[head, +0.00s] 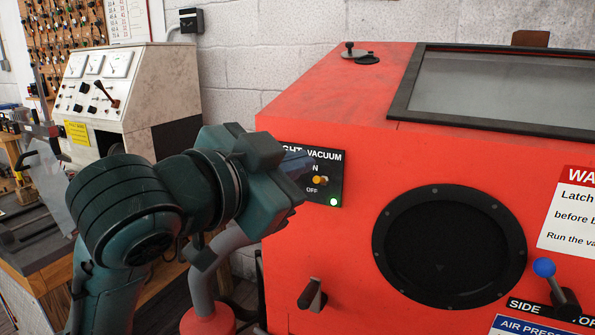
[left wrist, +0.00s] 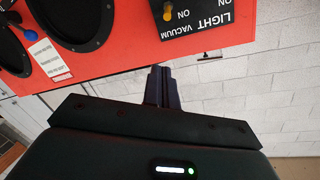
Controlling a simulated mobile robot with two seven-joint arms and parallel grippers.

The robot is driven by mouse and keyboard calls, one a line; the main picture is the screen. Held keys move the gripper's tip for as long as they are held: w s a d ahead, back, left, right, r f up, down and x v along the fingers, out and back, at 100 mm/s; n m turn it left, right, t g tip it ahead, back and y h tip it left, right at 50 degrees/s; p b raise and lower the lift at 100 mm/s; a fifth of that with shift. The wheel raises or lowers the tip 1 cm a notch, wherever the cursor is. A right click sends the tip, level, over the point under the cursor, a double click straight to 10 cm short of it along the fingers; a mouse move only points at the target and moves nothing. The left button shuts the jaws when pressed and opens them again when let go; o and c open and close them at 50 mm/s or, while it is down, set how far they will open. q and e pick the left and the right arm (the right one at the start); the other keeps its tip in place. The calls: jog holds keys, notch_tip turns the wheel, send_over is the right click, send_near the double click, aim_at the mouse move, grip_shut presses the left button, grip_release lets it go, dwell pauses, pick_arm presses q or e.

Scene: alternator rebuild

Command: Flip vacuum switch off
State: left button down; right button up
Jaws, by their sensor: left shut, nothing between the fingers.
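The black switch plate (head: 337,165) on the front of the red cabinet is labelled for light and vacuum. The vacuum switch (head: 320,180) is a small yellow-orange toggle between the ON and OFF marks; I cannot tell clearly which way it leans. My left gripper (head: 303,172) is in front of the plate's left part and hides the light switch. The left wrist view shows the gripper's fingers (left wrist: 161,70) shut and empty, with the plate (left wrist: 215,14) and yellow toggle (left wrist: 170,14) beyond, upside down. My right gripper is not in view.
The red cabinet (head: 340,95) has a round black port (head: 450,245), a dark lever (head: 312,294) below the plate and a blue-knobbed lever (head: 545,267) at right. A test bench with gauges (head: 118,64) stands at the left against a white block wall.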

aim_at(320, 180)
pick_arm(q)
jog(key=shift+d, duration=0.1)
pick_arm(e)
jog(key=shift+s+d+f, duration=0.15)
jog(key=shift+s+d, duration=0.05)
pick_arm(q)
jog(key=p+x, duration=0.1)
jog(key=x, duration=0.9)
jog(key=a+f, duration=0.2)
jog(key=shift+s+a+f, duration=0.15)
jog(key=shift+s+f, duration=0.05)
jog(key=shift+f, duration=0.1)
jog(key=shift+a+f, duration=0.15)
jog(key=shift+f, duration=0.1)
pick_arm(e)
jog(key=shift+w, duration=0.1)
pick_arm(q)
jog(key=shift+s, duration=0.1)
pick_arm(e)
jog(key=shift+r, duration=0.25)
pick_arm(q)
jog(key=shift+f+b, duration=0.2)
jog(key=shift+b, duration=0.15)
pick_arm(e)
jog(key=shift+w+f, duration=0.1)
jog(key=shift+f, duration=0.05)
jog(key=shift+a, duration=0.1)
